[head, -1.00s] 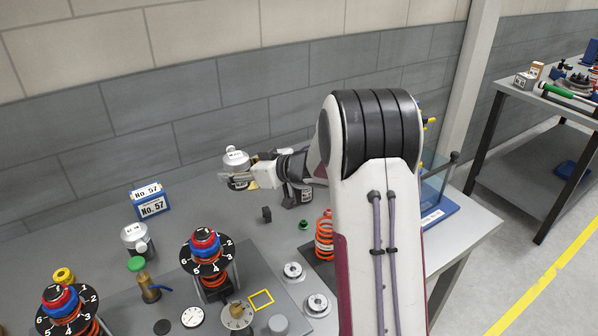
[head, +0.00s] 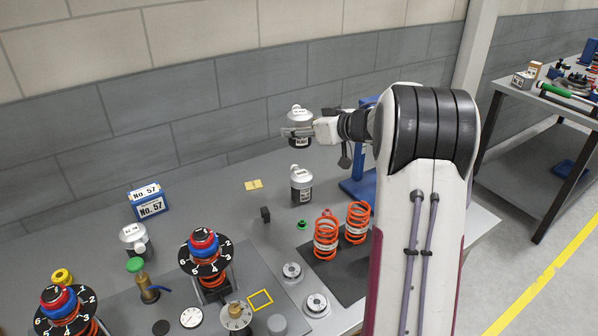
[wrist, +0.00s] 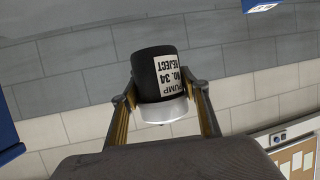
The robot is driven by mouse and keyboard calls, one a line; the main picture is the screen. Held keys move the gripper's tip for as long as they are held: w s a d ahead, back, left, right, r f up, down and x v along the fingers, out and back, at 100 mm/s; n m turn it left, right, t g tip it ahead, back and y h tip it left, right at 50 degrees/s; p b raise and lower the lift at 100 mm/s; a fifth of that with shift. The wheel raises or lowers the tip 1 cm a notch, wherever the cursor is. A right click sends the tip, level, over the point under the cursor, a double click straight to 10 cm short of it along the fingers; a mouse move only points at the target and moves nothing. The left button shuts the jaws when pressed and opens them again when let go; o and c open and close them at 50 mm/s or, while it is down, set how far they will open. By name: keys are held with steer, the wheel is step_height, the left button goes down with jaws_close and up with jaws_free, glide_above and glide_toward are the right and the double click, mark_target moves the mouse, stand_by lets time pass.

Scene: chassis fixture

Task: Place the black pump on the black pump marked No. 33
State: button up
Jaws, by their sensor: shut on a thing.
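My gripper (head: 292,131) is shut on a black pump with a silver-white top (head: 300,115) and holds it upright in the air. In the wrist view the held pump (wrist: 158,75) sits between the two fingers, and its label reads "PUMP NO. 34 REJECT". A second black pump (head: 301,187) with a white top and a pale label stands upright on the table. In the head view it appears directly below the held pump, with a clear gap between them. Its label number is too small to read.
Two orange springs (head: 326,240) stand on a dark mat right of the standing pump. A blue stand (head: 357,190) is behind them, partly hidden by my arm. A blue "No. 57" box (head: 151,207) is further left.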

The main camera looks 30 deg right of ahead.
stand_by(0.3)
glide_above(299, 173)
steer(key=shift+f, duration=3.05)
steer(key=shift+s, duration=0.1)
steer(key=shift+f, duration=1.85)
steer(key=shift+f, duration=0.15)
steer(key=o, duration=1.8)
steer(key=shift+f, duration=0.1)
steer(key=shift+c, duration=0.2)
